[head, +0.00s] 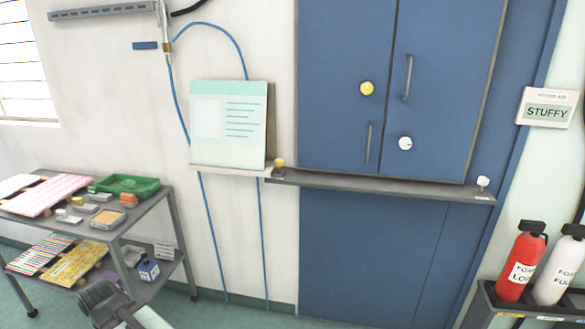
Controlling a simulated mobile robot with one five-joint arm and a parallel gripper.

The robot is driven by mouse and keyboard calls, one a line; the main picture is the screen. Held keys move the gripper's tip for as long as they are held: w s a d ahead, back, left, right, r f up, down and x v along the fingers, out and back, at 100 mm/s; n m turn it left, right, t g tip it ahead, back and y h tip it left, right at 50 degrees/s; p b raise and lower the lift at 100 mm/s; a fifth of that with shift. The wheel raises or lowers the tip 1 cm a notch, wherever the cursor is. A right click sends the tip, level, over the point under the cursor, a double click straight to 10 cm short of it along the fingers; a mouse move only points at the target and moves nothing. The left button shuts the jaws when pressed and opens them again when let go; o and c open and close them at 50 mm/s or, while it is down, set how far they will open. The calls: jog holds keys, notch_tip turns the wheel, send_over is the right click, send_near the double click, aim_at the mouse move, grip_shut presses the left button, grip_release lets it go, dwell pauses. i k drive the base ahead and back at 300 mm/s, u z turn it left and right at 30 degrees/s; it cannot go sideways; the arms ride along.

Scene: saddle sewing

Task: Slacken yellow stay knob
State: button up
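A round yellow knob (367,88) is on the upper left blue door (345,60). A smaller yellow knob (279,162) stands at the left end of the grey ledge (380,187) below the doors. I cannot tell from the view which of the two is the stay knob, or how tight either is. A white knob (405,143) is on the right door, and another white knob (483,182) stands at the ledge's right end. My gripper (100,292) shows dark grey at the bottom left, far from the knobs. Its fingers are not clear, and I see nothing held.
A grey trolley (150,206) with a green tray (127,186) and sewing items stands at left. A board (229,125) rests on a small shelf beside the doors. A red bottle (521,262) and a white bottle (560,268) stand at lower right. Blue hoses hang on the wall.

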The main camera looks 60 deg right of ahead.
aim_at(279, 163)
jog(key=u, duration=0.1)
jog(key=i, duration=0.95)
